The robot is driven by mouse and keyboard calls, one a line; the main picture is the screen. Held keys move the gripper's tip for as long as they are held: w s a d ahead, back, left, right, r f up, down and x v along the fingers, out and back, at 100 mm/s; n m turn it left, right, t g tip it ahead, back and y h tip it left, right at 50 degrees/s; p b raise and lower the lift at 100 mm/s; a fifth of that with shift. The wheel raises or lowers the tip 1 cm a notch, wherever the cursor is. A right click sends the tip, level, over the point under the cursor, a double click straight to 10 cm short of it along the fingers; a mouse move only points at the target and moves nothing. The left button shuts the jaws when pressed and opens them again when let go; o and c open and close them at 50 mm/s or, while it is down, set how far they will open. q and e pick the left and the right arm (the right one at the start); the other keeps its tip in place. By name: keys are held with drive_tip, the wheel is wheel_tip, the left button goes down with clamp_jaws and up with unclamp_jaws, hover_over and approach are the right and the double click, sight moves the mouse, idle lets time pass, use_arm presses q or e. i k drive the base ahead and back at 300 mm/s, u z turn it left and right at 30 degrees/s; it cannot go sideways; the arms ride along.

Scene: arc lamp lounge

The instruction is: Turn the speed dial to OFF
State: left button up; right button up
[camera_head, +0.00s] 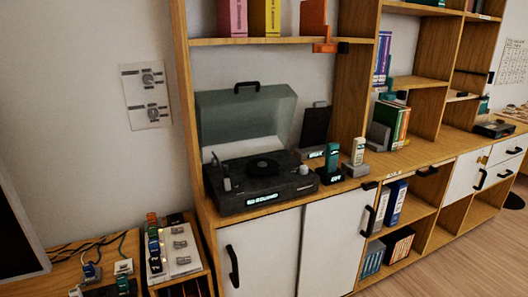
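A black record player (240,204) stands on the wooden shelf unit with its grey-green lid (246,115) raised. A small light round knob (304,170) sits at its right front corner; its setting is too small to read. A pale upright part (226,182) stands on its left side. Neither of my grippers is in view.
Small devices (333,163) with lit labels stand right of the player. White cabinet doors (260,258) with black handles lie below. A low table (62,258) with cables and a white switch strip (180,247) is at lower left. Wooden floor (470,255) is clear at lower right.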

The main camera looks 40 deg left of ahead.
sight(302, 169)
drive_tip(key=u, duration=0.95)
drive_tip(key=i, duration=1)
drive_tip(key=u, duration=0.9)
